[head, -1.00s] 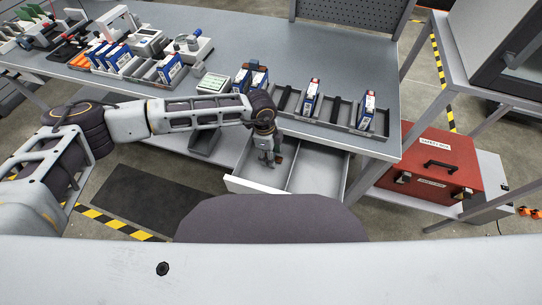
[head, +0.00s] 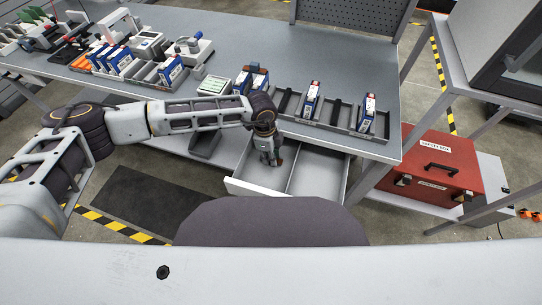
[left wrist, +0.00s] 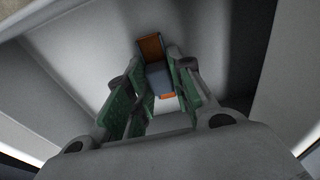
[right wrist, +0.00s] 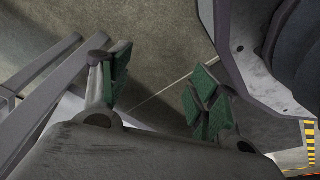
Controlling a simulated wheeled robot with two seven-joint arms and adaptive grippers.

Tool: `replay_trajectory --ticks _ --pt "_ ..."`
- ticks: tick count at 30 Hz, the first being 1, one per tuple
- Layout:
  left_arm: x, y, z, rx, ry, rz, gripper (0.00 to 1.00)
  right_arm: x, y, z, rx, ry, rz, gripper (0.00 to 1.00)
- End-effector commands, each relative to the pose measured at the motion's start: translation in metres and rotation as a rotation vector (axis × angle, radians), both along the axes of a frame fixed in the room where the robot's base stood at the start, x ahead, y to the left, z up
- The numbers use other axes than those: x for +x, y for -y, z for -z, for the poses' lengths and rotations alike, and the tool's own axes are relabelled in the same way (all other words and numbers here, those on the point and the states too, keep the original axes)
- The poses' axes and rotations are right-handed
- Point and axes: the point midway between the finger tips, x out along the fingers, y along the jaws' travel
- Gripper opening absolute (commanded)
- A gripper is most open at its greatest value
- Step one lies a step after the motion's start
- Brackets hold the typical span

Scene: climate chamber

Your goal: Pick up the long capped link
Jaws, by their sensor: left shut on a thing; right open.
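The long capped link (left wrist: 157,73) shows in the left wrist view, with a grey-blue body and brown-orange ends. It lies between the green-padded fingers of my left gripper (left wrist: 153,92), which is shut on it. The fingers hide part of its sides. In the head view my left gripper (head: 270,157) reaches down into the left compartment of the open drawer (head: 250,188). I cannot tell whether the link touches the drawer floor. My right gripper (right wrist: 160,78) is open and empty in the right wrist view, over the floor. It is outside the head view.
The workbench (head: 245,52) above the drawer carries a divided grey tray (head: 325,122) with blue-white boxes and several instruments. The drawer's right compartment (head: 318,172) looks empty. A red case (head: 438,160) stands at the right. The bench edge is close to my left forearm.

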Motion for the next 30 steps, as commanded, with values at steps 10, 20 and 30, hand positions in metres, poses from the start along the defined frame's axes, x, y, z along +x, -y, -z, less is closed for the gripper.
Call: replay_trajectory --ticks 10,20,30 --pt "0.001 0.0 -0.036 -0.002 0.003 0.0 0.0 -0.018 0.003 0.011 -0.002 -0.011 0.002 0.62" --pt "0.0 0.0 -0.083 -0.001 0.002 0.001 0.0 -0.022 0.01 0.02 -0.007 0.0 0.002 0.62" --pt "0.0 0.0 -0.098 0.0 0.0 -0.001 0.0 -0.021 0.018 0.023 -0.017 0.004 0.0 0.62"
